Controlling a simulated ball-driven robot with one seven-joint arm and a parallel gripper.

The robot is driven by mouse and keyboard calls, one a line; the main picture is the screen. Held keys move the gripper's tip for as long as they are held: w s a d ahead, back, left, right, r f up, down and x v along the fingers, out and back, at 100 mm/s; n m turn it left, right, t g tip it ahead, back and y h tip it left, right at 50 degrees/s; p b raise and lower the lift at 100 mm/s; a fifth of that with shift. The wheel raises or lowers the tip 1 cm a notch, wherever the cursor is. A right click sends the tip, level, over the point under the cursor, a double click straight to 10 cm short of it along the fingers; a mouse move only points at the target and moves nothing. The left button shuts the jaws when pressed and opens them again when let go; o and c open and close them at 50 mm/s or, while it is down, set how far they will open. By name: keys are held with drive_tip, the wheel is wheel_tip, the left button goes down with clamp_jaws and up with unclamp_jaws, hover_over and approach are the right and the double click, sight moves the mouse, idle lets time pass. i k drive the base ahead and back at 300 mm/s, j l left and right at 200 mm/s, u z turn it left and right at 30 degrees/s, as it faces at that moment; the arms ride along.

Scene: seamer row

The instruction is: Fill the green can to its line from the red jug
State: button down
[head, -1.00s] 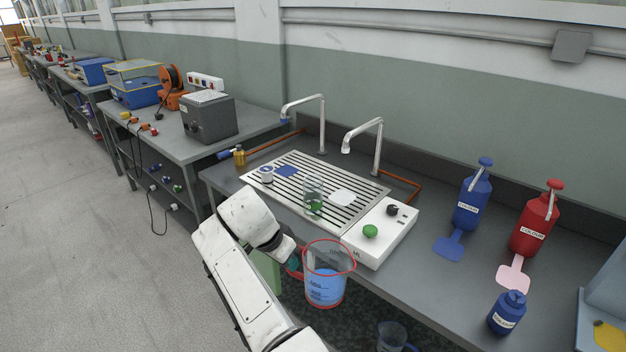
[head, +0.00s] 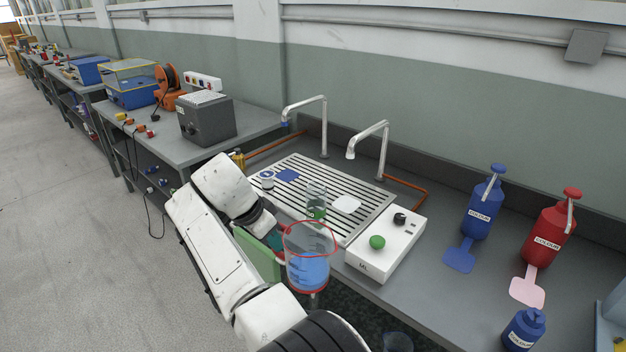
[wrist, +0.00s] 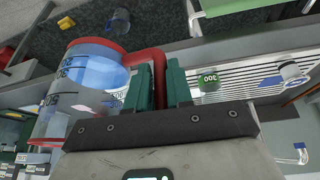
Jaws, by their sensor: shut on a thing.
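The red jug (head: 308,262) is clear with a red rim, red base and red handle, and holds blue liquid. My gripper (head: 277,238) is shut on its handle, left of the jug. In the wrist view the teal fingers (wrist: 160,88) close around the red handle, and the jug (wrist: 85,78) fills the left side. The jug hangs roughly upright off the bench's front edge. The green can (head: 316,203), a clear vessel with a green band low down, stands on the slatted drainer beyond the jug. It also shows in the wrist view (wrist: 209,80). Its fill line and contents are too small to tell.
The drainer (head: 290,222) lies under two taps (head: 370,145). A small white cup (head: 267,180) stands at its left end. A white control box (head: 385,250) with a green button stands right of it. Blue (head: 482,205) and red (head: 550,235) colour bottles stand farther right.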

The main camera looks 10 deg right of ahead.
sight(316, 192)
drive_tip(key=i, duration=1.3)
